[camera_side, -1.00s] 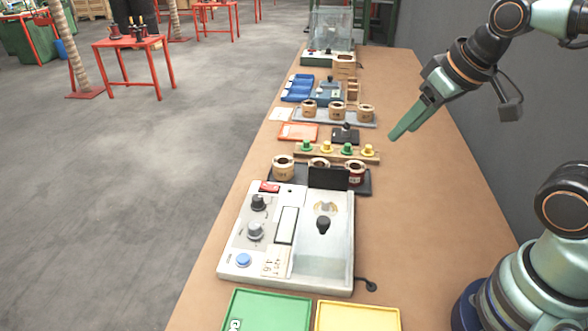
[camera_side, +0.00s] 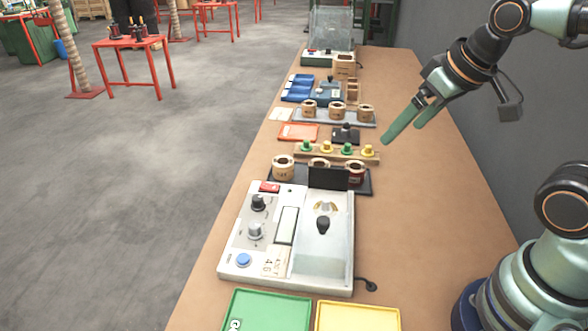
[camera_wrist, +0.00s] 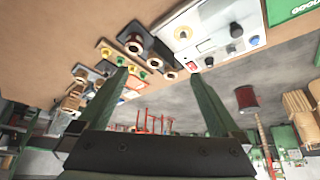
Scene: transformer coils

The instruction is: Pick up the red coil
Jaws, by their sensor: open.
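My gripper (camera_side: 403,133) is open and empty, in the air above the right side of the bench. Its two green fingers stand apart in the wrist view (camera_wrist: 160,76). The left coil (camera_side: 283,168) is pale with a dark mark. My gripper is above and to the right of the row, touching none.
A tester (camera_side: 258,225) with knobs and a clear cover stands in front of the coils. A rail with green and yellow pegs (camera_side: 336,153) lies behind them, then more coils (camera_side: 337,109). Green (camera_side: 267,312) and yellow (camera_side: 357,318) trays lie nearest. The bench's right side is clear.

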